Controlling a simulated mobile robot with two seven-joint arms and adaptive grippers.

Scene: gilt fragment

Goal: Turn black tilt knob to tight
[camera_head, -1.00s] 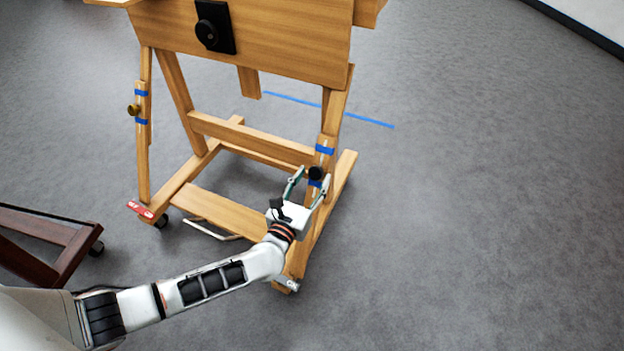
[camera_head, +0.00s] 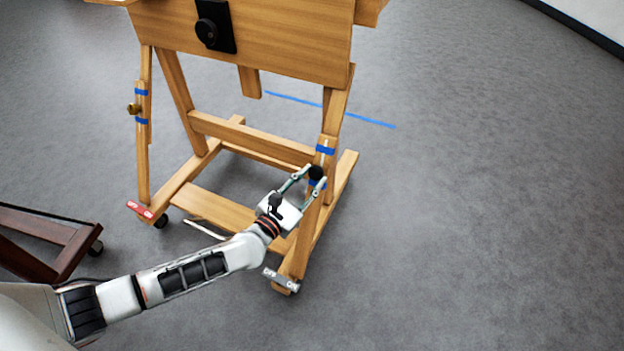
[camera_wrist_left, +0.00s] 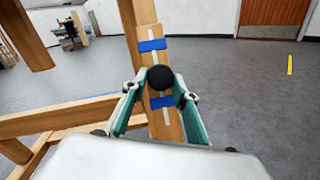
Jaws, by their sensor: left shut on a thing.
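The black tilt knob (camera_head: 316,173) is a round ball on the right wooden post of the easel, between two blue tape bands. It also shows in the middle of the left wrist view (camera_wrist_left: 160,77). My left gripper (camera_head: 311,179) reaches it from the lower left, with one finger on each side. The exact contact is too small to make out. My right gripper is not in view.
The wooden easel (camera_head: 240,45) has another black knob (camera_head: 207,32) on its board and a brass knob (camera_head: 133,109) on its left post. A dark wooden frame (camera_head: 45,238) on casters stands at lower left. The grey floor (camera_head: 480,220) to the right is clear.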

